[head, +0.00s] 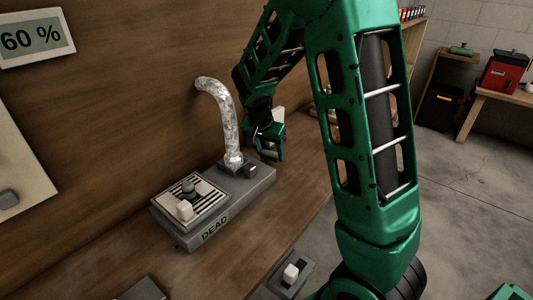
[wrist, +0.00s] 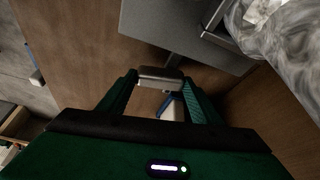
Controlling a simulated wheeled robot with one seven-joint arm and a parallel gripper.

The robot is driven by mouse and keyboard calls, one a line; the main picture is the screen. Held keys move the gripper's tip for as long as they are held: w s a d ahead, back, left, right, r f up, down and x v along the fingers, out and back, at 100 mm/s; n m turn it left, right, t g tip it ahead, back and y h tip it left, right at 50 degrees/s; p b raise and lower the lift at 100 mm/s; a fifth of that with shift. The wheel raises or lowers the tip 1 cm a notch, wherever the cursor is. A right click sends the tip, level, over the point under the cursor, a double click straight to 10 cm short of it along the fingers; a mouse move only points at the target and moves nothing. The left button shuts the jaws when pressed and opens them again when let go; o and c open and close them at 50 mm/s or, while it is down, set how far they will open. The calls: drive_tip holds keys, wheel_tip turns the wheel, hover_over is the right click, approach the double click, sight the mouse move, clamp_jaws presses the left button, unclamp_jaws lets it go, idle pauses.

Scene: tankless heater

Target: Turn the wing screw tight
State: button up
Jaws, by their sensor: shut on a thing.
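My gripper (head: 270,150) is beside the right end of the grey box labelled DEAD, near the foot of the silver duct. In the wrist view its two green fingers (wrist: 160,92) are shut on a small grey metal piece, which I take to be the wing screw (wrist: 160,76). How the piece sits against the box is not clear. In the head view the wing screw is hidden by the gripper.
The grey box (head: 210,238) lies on a wooden surface, with a striped grille and knobs on top. The crinkled silver duct (head: 222,110) rises from it to the wooden panel. A sign (head: 32,39) reads 60 %. A small switch box (head: 285,275) sits in front.

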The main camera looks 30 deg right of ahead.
drive_tip(key=n, duration=0.2)
drive_tip(key=n+t+y, duration=0.1)
drive_tip(key=shift+d+n, duration=0.3)
drive_tip(key=shift+n, duration=0.1)
drive_tip(key=n, duration=0.2)
drive_tip(key=n+t+y, duration=0.1)
drive_tip(key=shift+w+d+n, duration=0.2)
drive_tip(key=shift+w+n, duration=0.05)
drive_tip(key=shift+n, duration=0.05)
drive_tip(key=n, duration=0.1)
drive_tip(key=n+y, duration=0.1)
drive_tip(key=n, duration=0.1)
drive_tip(key=shift+w+d, duration=0.2)
drive_tip(key=shift+w+n+y, duration=0.2)
drive_tip(key=shift+n+y, duration=0.6)
drive_tip(key=shift+n, duration=0.8)
drive_tip(key=o, duration=1.1)
drive_tip(key=shift+c, duration=0.2)
